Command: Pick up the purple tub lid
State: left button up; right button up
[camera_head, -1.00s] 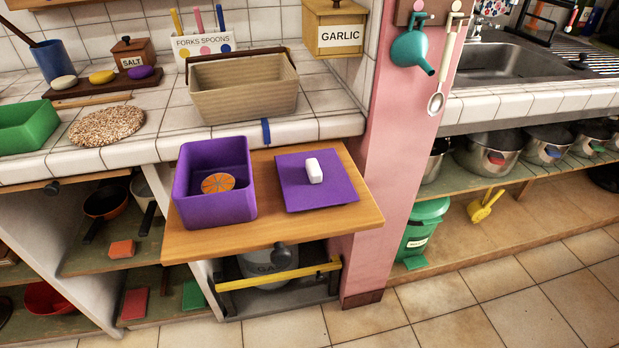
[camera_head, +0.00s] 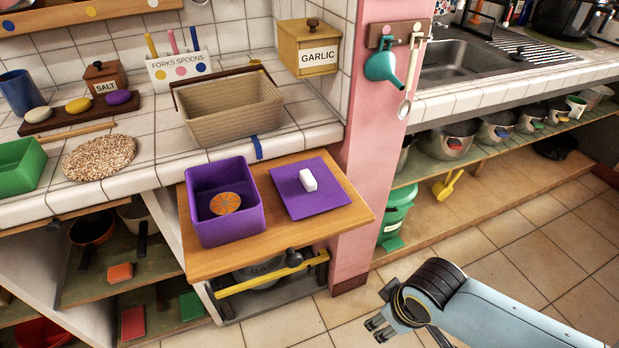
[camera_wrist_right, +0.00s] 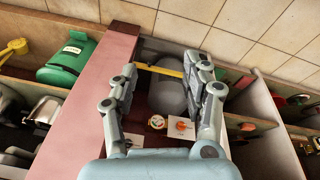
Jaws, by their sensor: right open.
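The purple tub lid (camera_head: 309,190) is a flat purple square with a white block handle (camera_head: 308,180) on top. It lies on the wooden pull-out board (camera_head: 280,237), to the right of the open purple tub (camera_head: 222,203), which holds an orange-patterned disc (camera_head: 225,203). My right gripper (camera_head: 376,329) is at the bottom of the head view, below and right of the board and apart from the lid. In the right wrist view its fingers (camera_wrist_right: 162,112) are spread with nothing between them. The lid does not show in that view. My left gripper is not in view.
A pink pillar (camera_head: 372,120) stands right behind the board. A wicker basket (camera_head: 232,108) sits on the tiled counter behind. Below the board is a cubby with a yellow bar (camera_head: 265,276). A green bin (camera_head: 395,215) stands right of the pillar. The floor in front is clear.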

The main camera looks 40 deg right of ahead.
jog(key=w+a+r+t+p, duration=0.1)
jog(key=w+r+p, duration=0.25)
jog(key=r, duration=0.85)
jog(key=w+r+p, duration=0.2)
jog(key=w+r, duration=0.2)
jog(key=r, duration=0.8)
jog(key=m, duration=0.3)
send_near(308, 176)
jog(key=f, duration=0.2)
jog(key=shift+w+f+t, duration=0.35)
jog(key=shift+w+t, duration=0.05)
jog(key=x, duration=0.6)
jog(key=shift+s+d+f, duration=0.1)
jog(key=shift+s+f, duration=0.1)
grip_shut()
